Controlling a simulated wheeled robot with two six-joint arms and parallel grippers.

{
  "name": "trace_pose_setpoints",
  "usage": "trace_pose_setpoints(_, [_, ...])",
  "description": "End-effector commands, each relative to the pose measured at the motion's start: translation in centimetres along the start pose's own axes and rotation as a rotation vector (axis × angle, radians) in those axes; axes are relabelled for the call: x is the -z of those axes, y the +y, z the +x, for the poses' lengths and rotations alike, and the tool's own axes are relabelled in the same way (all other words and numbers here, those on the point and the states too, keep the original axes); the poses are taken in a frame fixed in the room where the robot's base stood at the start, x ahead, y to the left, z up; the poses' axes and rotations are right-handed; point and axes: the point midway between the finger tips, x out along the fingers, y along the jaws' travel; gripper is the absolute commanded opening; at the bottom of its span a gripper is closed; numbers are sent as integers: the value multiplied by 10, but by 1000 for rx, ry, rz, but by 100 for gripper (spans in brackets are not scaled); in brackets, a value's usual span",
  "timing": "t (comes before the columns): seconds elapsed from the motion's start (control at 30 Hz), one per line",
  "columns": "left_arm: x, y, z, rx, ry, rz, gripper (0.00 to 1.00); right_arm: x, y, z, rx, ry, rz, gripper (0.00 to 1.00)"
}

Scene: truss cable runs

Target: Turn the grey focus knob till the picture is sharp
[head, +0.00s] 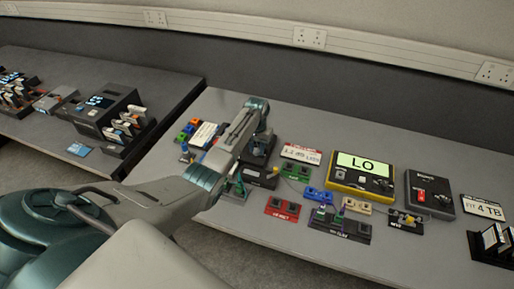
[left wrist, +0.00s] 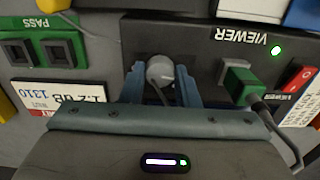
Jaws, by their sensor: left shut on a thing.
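The grey focus knob (left wrist: 160,70) sits on the dark viewer box (left wrist: 215,45), which is labelled VIEWER and appears upside down in the left wrist view. My left gripper (left wrist: 160,82) has a blue finger on each side of the knob and is shut on it. In the head view, my left arm reaches over the bench and hides the knob and fingertips. A dark box (head: 258,152) shows partly beside the arm there. I cannot see the viewer's picture, so its sharpness cannot be told. My right gripper is not in view.
A green PASS block (left wrist: 58,48) is on the other side. A yellow meter (head: 335,182) reading LO stands further right on the crowded bench.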

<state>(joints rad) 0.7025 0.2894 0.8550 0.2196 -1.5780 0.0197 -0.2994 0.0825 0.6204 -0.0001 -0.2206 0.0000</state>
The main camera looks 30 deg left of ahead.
Motion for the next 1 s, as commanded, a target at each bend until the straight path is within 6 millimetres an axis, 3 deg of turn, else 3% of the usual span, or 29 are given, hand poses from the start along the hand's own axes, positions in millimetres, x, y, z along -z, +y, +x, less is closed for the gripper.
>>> trace_pose_setpoints(0.27, [0, 0, -2, 0, -1, 148, 6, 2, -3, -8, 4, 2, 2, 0])
trace_pose_setpoints(1.0, [1, 0, -2, 0, 0, 841, 6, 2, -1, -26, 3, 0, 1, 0])
